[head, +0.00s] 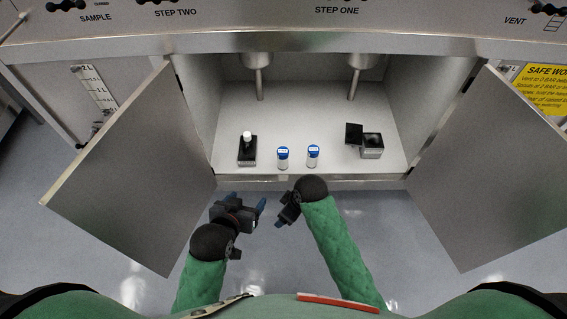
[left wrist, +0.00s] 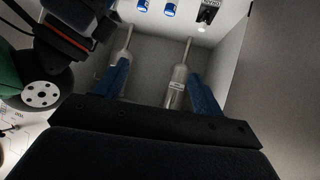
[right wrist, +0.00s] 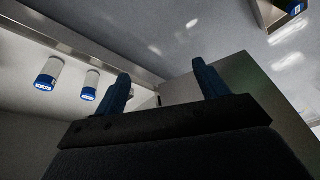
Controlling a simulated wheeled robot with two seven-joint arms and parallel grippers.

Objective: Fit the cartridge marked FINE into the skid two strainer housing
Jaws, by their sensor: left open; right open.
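Two white cartridges with blue labelled ends, a left one (head: 283,157) and a right one (head: 313,155), stand near the front of the cabinet floor. Their markings are too small to read, so I cannot tell which is FINE. A black-based housing (head: 247,149) with a white piece upright in it stands to their left. A square housing (head: 372,147) with an open top stands at the right, a black lid (head: 354,133) beside it. My left gripper (head: 246,203) is open and empty before the cabinet. My right gripper (head: 287,207) is open and empty, partly hidden by its wrist.
Open cabinet doors flank the opening on the left (head: 125,165) and right (head: 490,165). Two metal pipes (head: 259,82) (head: 358,82) hang from the cabinet ceiling. The cabinet floor (head: 310,115) behind the cartridges is clear. A front lip (head: 340,183) edges it.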

